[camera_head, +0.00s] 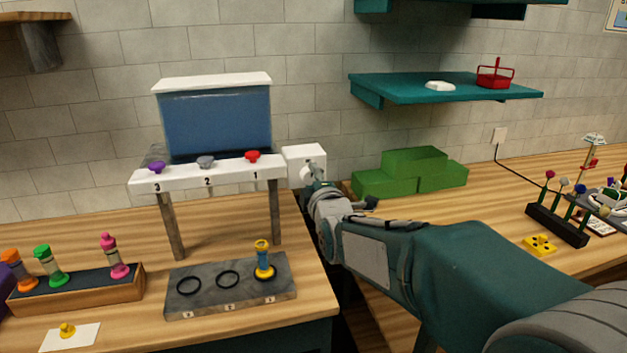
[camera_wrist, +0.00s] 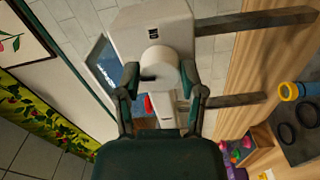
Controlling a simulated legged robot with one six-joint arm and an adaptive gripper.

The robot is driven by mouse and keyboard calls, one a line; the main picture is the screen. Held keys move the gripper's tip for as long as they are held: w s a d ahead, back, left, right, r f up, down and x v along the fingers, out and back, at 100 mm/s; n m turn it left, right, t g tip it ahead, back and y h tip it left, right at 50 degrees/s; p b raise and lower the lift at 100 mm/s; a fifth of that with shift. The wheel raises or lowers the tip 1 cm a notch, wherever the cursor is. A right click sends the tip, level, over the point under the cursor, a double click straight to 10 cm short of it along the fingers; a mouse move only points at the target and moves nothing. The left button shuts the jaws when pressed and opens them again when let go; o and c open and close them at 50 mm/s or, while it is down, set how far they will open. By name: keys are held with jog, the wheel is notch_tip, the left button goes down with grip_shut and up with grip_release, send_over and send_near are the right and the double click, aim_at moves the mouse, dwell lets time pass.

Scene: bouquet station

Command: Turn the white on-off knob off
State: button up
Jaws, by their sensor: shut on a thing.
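The white on-off knob (camera_wrist: 160,66) sits on the face of a white box (camera_wrist: 155,22), which has a small dark marking above the knob. In the head view the box (camera_head: 304,152) is at the right end of the water stand, and the knob (camera_head: 306,173) is partly hidden by my gripper (camera_head: 316,180). In the wrist view my gripper (camera_wrist: 160,76) has one finger on each side of the knob and is shut on it. A dark mark shows on the knob's lower left. The head view is too small to tell the knob's angle.
The stand (camera_head: 207,178) carries a blue tank (camera_head: 215,122) and purple, grey and red knobs, numbered 3, 2, 1. Below it is a grey tray (camera_head: 230,300) with rings and a yellow-blue vial (camera_head: 263,260). Green blocks (camera_head: 410,173) stand right of my gripper, under a teal shelf (camera_head: 440,88).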

jog(key=shift+a+f+n, duration=0.1)
jog(key=shift+f+n, duration=0.05)
jog(key=shift+n, duration=0.55)
jog(key=shift+f, duration=0.1)
jog(key=o, duration=1)
jog(key=shift+o, duration=0.8)
jog(key=shift+a, duration=0.2)
jog(key=shift+s+d, duration=0.2)
jog(key=v, duration=1.1)
jog(key=shift+s, duration=0.3)
